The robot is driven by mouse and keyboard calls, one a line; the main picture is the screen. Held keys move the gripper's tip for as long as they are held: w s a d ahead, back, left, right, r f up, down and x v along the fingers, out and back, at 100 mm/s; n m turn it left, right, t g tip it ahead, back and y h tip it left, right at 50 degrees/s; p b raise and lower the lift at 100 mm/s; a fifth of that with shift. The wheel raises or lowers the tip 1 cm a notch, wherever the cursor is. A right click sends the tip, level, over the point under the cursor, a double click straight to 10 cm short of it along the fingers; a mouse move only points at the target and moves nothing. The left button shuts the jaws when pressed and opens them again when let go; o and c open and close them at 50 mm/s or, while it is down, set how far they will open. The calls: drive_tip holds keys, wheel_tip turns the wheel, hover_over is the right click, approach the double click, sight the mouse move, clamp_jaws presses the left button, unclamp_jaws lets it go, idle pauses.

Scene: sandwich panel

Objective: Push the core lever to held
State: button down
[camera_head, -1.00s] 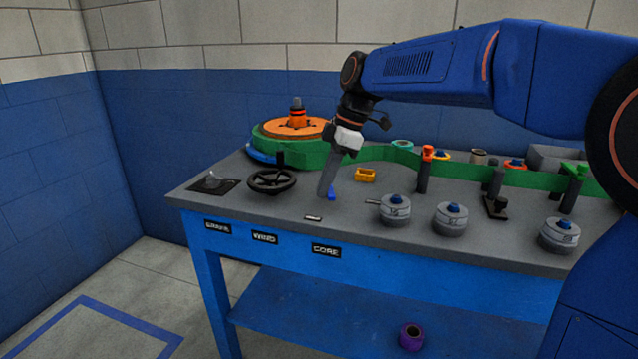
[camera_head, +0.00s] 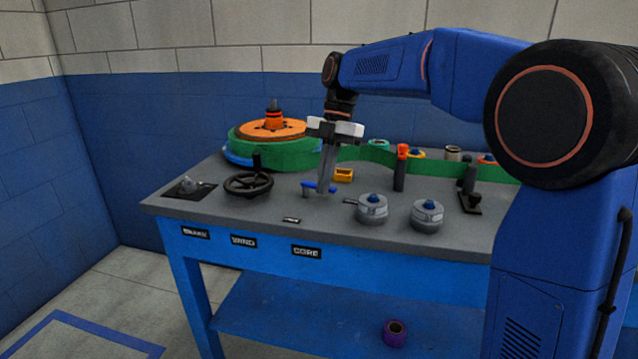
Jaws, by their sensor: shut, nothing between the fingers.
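The core lever (camera_head: 309,185) is a small blue bar on the grey bench top, behind the CORE label (camera_head: 306,251) on the bench's front edge. My gripper (camera_head: 323,186) is shut and points down with its fingers in front of the middle of the lever. They hide part of it, and blue shows on both sides. I cannot tell whether the fingers touch the lever. A small white-lettered plate (camera_head: 291,220) lies in front of the lever, too small to read.
A black handwheel (camera_head: 248,183) stands left of the lever, and a green drum with an orange disc (camera_head: 270,129) behind it. Grey knobs (camera_head: 372,208) stand to the right.

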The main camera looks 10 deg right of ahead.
drive_tip(key=shift+w+d, duration=0.4)
drive_tip(key=shift+w, duration=0.15)
drive_tip(key=shift+w+d, duration=0.15)
drive_tip(key=shift+w, duration=0.05)
idle(0.3)
